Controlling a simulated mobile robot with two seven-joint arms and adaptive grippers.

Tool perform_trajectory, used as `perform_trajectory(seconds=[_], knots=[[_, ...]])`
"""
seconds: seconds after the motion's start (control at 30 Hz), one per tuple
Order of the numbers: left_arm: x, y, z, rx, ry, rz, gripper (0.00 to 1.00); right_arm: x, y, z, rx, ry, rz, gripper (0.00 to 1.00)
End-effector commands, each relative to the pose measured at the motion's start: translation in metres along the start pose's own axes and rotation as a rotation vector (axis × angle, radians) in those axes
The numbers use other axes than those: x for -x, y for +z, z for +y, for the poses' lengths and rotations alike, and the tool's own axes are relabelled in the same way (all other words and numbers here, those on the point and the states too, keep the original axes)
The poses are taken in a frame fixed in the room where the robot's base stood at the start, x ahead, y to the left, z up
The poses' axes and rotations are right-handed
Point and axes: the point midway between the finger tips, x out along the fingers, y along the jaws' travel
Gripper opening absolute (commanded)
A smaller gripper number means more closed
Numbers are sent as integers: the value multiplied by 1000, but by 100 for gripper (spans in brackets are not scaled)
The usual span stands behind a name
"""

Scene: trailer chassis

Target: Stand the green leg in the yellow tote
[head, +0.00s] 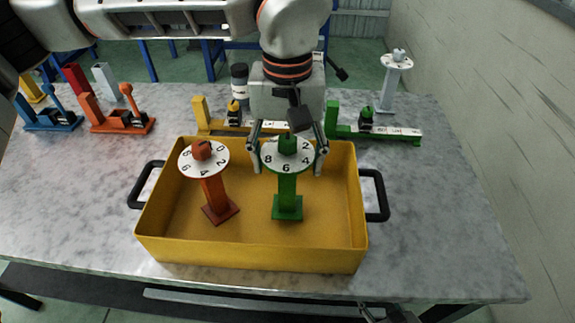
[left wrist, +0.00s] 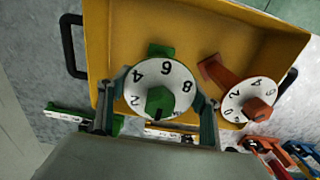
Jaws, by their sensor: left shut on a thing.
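The green leg (head: 287,190) is upright inside the yellow tote (head: 250,256), with its square foot at or just above the tote floor; I cannot tell if it touches. Its white numbered dial and green knob face up. My left gripper (head: 287,168) comes down from above, shut on the green leg, one finger on each side of the dial. The left wrist view shows the green leg (left wrist: 160,88) between the fingers, over the tote (left wrist: 135,30). Part of my right gripper (head: 385,313) seems to show at the bottom edge; its jaws are unclear.
An orange leg (head: 213,190) stands in the tote's left half, leaning slightly, apart from the green one. Behind the tote are a yellow rail (head: 203,116) and a green rail (head: 390,133). Blue and orange fixtures sit left; a white leg (head: 388,85) stands back right. The table's right is clear.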

Motion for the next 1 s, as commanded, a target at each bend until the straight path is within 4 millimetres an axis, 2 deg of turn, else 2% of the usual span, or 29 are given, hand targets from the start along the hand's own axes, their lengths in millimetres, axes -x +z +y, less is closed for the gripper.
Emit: perform_trajectory(seconds=[0.03,0.13,0.5,0.53,0.57,1.0], knots=[[-9,1,0,0,0,-4,15,0,1,0,0,0,-1,41],[-19,0,0,2,1,-1,15,0,2,0,0,0,-3,41],[-22,0,0,1,1,1,15,-2,8,-1,0,-2,-11,41],[-22,0,0,1,0,0,71,-2,8,-1,0,-1,-11,41],[-22,0,0,1,0,0,79,-1,8,-1,0,-1,-11,41],[-16,0,0,2,1,1,80,0,4,0,0,-1,-7,41]])
